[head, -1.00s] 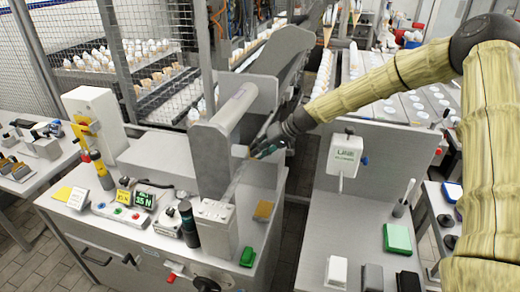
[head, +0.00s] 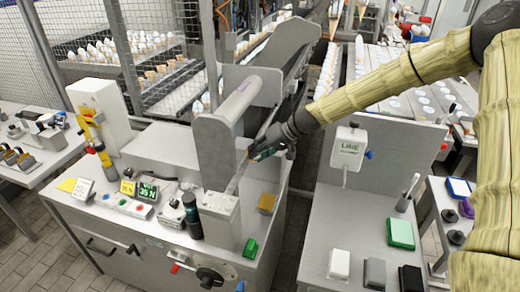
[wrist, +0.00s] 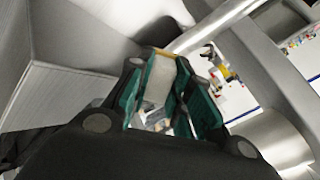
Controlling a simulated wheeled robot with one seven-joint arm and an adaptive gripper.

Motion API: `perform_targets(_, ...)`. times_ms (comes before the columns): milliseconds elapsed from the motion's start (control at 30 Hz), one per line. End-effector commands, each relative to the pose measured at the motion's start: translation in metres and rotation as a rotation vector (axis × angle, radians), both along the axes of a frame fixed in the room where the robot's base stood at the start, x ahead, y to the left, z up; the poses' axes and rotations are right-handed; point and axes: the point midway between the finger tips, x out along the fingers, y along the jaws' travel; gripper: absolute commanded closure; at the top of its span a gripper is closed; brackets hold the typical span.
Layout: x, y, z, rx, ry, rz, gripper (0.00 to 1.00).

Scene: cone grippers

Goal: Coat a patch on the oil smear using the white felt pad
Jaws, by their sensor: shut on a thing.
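My gripper (head: 262,152) has teal fingers and sits just right of the grey upright column (head: 213,150) of the machine. In the wrist view (wrist: 165,95) its fingers are shut on a pale block with an orange edge, which looks like the white felt pad (wrist: 158,82). In the head view the pad is mostly hidden by the fingers; only a small tan spot shows beside the column. I cannot tell whether it touches any surface. I cannot make out the oil smear in either view.
The right bench holds a white block (head: 338,264), a grey block (head: 374,272), a green-topped pad (head: 400,233) and a dispenser (head: 348,149).

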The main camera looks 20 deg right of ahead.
Motion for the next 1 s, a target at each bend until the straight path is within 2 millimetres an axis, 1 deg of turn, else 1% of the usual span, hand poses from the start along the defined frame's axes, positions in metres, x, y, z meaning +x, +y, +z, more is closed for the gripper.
perform_targets(33, -0.004, 0.003, -0.001, 0.001, 0.002, 0.002, 0.98)
perform_targets(200, -0.010, 0.008, -0.001, 0.000, 0.001, 0.002, 0.98)
perform_targets(567, -0.012, 0.009, -0.001, 0.000, 0.002, 0.003, 0.98)
perform_targets(667, -0.013, 0.007, 0.002, 0.000, 0.002, 0.003, 0.98)
perform_targets(1000, -0.021, -0.007, 0.021, 0.000, 0.000, 0.002, 0.98)
